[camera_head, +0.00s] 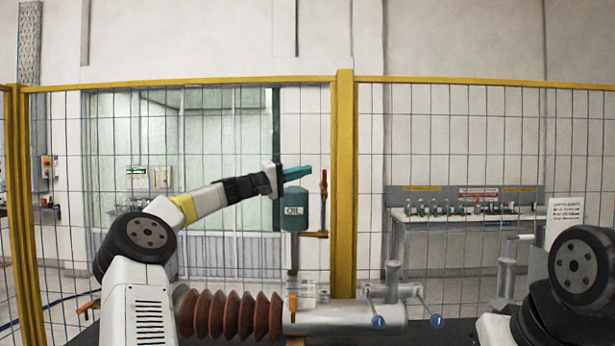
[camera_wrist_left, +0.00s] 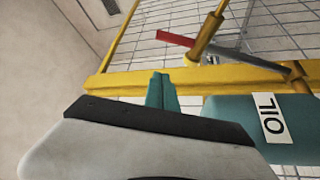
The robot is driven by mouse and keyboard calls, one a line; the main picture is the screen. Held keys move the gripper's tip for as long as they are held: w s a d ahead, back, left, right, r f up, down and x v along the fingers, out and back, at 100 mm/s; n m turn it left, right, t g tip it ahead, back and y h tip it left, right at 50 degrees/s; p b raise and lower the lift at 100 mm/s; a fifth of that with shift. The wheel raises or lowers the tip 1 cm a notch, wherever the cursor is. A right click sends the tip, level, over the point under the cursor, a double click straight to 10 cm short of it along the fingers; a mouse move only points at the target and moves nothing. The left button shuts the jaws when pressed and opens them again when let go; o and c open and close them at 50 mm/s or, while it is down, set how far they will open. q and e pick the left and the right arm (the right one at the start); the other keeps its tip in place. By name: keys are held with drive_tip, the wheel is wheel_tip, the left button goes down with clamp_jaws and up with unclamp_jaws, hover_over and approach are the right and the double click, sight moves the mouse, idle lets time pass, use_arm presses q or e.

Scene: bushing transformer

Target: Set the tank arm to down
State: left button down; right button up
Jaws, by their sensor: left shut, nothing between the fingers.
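The teal oil tank (camera_head: 294,210) with a white OIL label stands behind the bushing, left of the yellow post. The tank arm (camera_head: 323,186), a thin lever with a red end, points up just right of the tank, above a brass pipe (camera_head: 314,234). In the left wrist view, the tank arm (camera_wrist_left: 174,39) and the tank (camera_wrist_left: 232,118) appear turned sideways. My left gripper (camera_head: 308,171) is shut and empty, its teal fingers above the tank and left of the red end. The fingers (camera_wrist_left: 161,92) look apart from the lever. My right gripper is out of view.
A brown ribbed bushing (camera_head: 232,315) joins a grey cylinder (camera_head: 345,318) with blue-knobbed handles (camera_head: 437,321) below. A yellow-framed mesh fence with a thick post (camera_head: 344,150) stands behind. A bench (camera_head: 465,222) is beyond it.

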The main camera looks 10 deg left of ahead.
use_arm(q)
drive_tip(key=shift+s+d+f, duration=0.15)
drive_tip(key=shift+s+d, duration=0.05)
drive_tip(key=shift+d, duration=0.5)
drive_tip(key=shift+s+d+f, duration=0.2)
drive_tip(key=shift+d, duration=0.5)
drive_tip(key=shift+s+d+f, duration=0.15)
drive_tip(key=shift+s+d, duration=0.05)
drive_tip(key=shift+d, duration=0.5)
drive_tip(key=shift+a, duration=0.1)
